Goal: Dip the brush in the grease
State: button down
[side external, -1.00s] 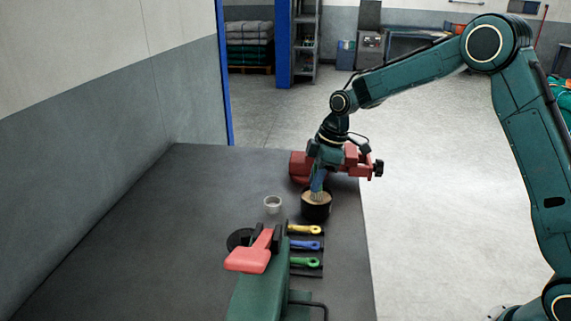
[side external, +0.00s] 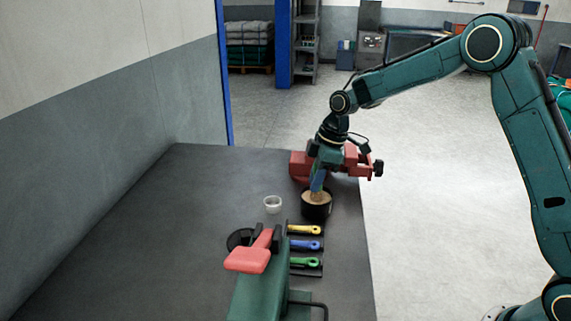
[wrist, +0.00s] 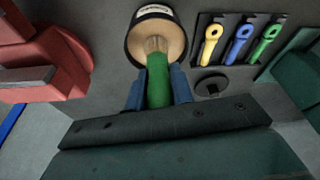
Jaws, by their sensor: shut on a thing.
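My gripper (side external: 318,180) points down over the dark pot (side external: 316,214) and is shut on the green brush handle. In the wrist view my gripper's blue fingers (wrist: 160,88) hold the brush (wrist: 158,85) from both sides. Its pale bristles reach down into the mouth of the pot, which also shows in the wrist view (wrist: 177,20) with tan grease (wrist: 140,42) inside. The bristle tips are lost against the grease, so how deep they sit cannot be told. In the side view the fingers hide most of the brush.
A red vise (side external: 299,166) stands just behind the pot. Yellow, blue and green handled tools (side external: 306,244) lie nearer the camera, beside a green device with a red lever (side external: 250,258). The table's left part is clear.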

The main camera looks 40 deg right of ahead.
jog(key=shift+r, duration=3.5)
jog(key=shift+s, duration=0.1)
jog(key=m, duration=0.2)
jog(key=s+m, duration=0.1)
jog(key=shift+a+f+m+t+h, duration=0.15)
jog(key=shift+f+m+t+h, duration=0.15)
jog(key=shift+m+h, duration=0.1)
jog(key=s+m+h, duration=0.1)
jog(key=m, duration=0.2)
jog(key=s+d+m+h, duration=0.1)
jog(key=s+m, duration=0.1)
jog(key=m, duration=0.2)
jog(key=s+d+f+m, duration=0.1)
jog(key=m, duration=0.2)
jog(key=shift+s+f+m+t+h, duration=0.1)
jog(key=shift+s+m+t+h, duration=0.2)
jog(key=shift+s+m+h, duration=0.1)
